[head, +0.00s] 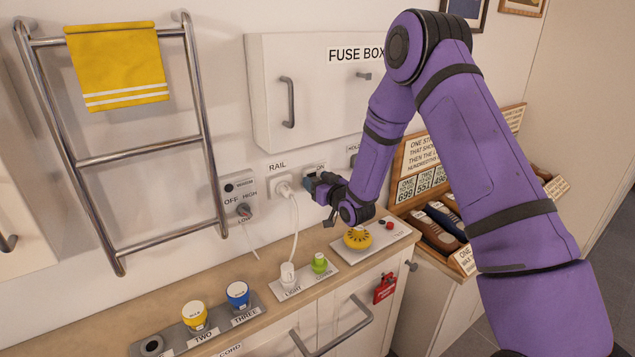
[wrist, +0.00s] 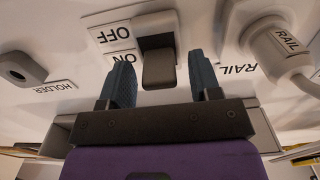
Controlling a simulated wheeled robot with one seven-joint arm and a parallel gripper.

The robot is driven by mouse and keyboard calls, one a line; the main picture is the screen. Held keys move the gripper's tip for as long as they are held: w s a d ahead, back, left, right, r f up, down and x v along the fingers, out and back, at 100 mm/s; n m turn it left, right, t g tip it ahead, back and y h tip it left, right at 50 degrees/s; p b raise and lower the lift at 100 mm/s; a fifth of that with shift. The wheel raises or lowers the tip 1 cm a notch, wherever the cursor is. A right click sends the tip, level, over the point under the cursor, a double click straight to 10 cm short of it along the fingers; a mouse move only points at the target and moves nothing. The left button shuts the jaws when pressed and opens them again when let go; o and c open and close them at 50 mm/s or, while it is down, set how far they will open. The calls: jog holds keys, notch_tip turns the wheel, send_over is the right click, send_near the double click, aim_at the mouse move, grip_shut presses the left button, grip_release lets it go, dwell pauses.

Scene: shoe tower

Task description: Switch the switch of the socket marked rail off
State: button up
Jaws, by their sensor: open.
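The socket marked RAIL (head: 281,187) is on the wall left of my gripper, with a white plug and cord in it. In the wrist view, which is upside down, the rail plug (wrist: 278,50) is at the right. A dark grey switch (wrist: 158,66) sits between my fingers, beside printed OFF and ON labels. Its lighter, protruding end is beside the ON label. My gripper (wrist: 163,78) is open, a finger on each side of the switch; I cannot tell whether they touch it. In the head view my gripper (head: 319,185) hides the switch.
A holder socket (wrist: 27,68) is at the left of the wrist view. The fuse box (head: 305,90) hangs above. A heater control (head: 239,193) and towel rail (head: 125,155) are left. A yellow sponge-like thing (head: 357,238) and a light plug (head: 288,275) are on the counter below.

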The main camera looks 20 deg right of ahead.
jog(key=shift+c, duration=0.2)
jog(key=c, duration=0.9)
jog(key=shift+f+t, duration=0.4)
jog(key=shift+t, duration=0.2)
jog(key=shift+f+t+y, duration=0.15)
jog(key=shift+t+y, duration=0.25)
jog(key=shift+t, duration=0.3)
jog(key=o, duration=0.9)
jog(key=shift+o, duration=0.2)
jog(key=shift+s, duration=0.1)
